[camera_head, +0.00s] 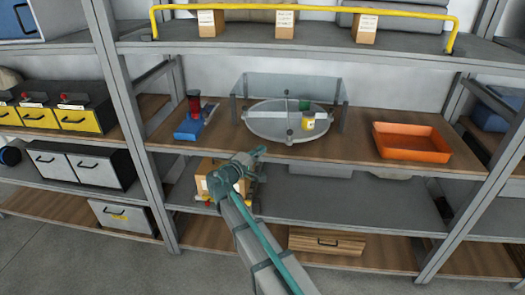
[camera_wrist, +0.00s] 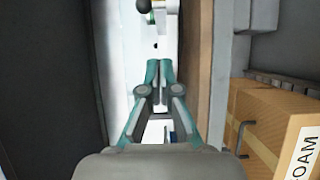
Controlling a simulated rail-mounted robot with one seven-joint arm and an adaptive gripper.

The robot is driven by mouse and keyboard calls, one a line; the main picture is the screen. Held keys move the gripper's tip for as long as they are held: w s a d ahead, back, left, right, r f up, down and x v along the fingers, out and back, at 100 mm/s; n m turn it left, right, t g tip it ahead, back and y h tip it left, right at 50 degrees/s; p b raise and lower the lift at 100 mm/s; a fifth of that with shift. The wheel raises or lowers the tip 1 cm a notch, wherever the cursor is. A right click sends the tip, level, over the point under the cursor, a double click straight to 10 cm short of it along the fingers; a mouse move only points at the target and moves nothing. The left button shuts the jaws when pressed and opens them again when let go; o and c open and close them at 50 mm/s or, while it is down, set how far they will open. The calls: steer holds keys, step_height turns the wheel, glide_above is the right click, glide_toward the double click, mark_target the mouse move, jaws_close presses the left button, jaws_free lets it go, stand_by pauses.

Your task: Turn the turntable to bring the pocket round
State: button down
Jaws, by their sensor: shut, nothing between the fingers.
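The turntable (camera_head: 262,127) is a round grey disc on the wooden middle shelf, partly beneath a clear glass stand. Dark pegs show at its middle and front rim. A small yellow-and-white container (camera_head: 308,122) and a green item (camera_head: 304,105) sit on its right half. I cannot tell which part of the disc is the pocket. My gripper (camera_head: 259,152) is in front of the shelf edge, below and left of the turntable, apart from it. In the wrist view my gripper (camera_wrist: 158,66) has its teal fingertips together, with nothing between them.
The glass stand (camera_head: 290,85) covers the turntable's rear. A blue-and-red device (camera_head: 190,125) stands left, an orange tray (camera_head: 411,142) right. A cardboard box (camera_head: 207,172) is on the shelf below, close to my arm; a labelled box (camera_wrist: 270,120) shows right in the wrist view.

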steer(key=p+x, duration=0.1)
steer(key=x, duration=0.7)
steer(key=shift+w+p, duration=0.15)
steer(key=shift+p, duration=0.2)
steer(key=d, duration=0.2)
steer(key=shift+d+r+p, duration=0.1)
steer(key=shift+d+p, duration=0.15)
steer(key=shift+p, duration=0.05)
steer(key=shift+d, duration=0.7)
